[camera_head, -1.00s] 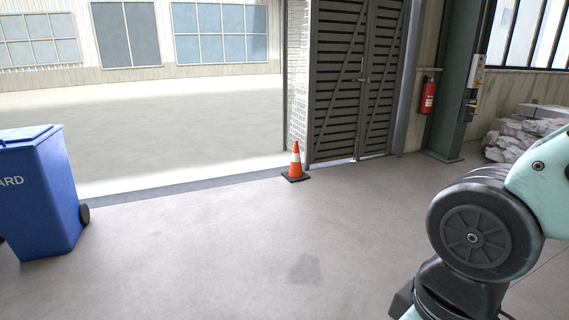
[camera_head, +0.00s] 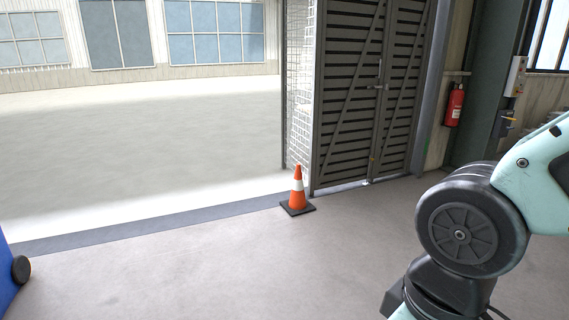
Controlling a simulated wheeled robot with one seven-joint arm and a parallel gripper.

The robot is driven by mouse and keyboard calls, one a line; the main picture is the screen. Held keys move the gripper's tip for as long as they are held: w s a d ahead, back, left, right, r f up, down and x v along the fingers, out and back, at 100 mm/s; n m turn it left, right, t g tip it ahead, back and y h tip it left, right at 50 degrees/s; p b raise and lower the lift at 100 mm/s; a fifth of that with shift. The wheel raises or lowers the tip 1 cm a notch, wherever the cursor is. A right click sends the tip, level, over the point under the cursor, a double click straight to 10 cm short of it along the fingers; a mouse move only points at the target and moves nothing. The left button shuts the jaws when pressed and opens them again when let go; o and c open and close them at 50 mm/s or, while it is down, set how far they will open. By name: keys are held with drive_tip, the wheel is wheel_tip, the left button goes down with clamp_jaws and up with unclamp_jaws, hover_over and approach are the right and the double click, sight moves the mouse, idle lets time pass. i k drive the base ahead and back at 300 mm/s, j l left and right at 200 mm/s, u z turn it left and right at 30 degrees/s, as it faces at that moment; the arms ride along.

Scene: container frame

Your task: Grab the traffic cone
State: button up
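The traffic cone (camera_head: 297,188) is orange with a white band and a dark square base. It stands upright on the floor near the left edge of the metal doors, beside the doorway threshold. My arm shows at the lower right, apart from the cone. My gripper is not in the picture. Nothing hides the cone.
Dark double doors (camera_head: 372,100) stand shut behind the cone. A red fire extinguisher (camera_head: 454,105) hangs to their right. The blue bin (camera_head: 6,275) shows only at the left edge. The grey floor (camera_head: 220,265) between me and the cone is clear.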

sight(297, 204)
drive_tip(key=i, duration=2.15)
drive_tip(key=i+u, duration=0.1)
drive_tip(key=i, duration=0.5)
drive_tip(key=i+l, duration=0.1)
drive_tip(key=i, duration=0.45)
drive_tip(key=i+l+u, duration=0.15)
drive_tip(key=i, duration=0.45)
drive_tip(key=i+l+u, duration=0.2)
drive_tip(key=i+u, duration=0.25)
drive_tip(key=i+l+u, duration=0.45)
drive_tip(key=i, duration=0.15)
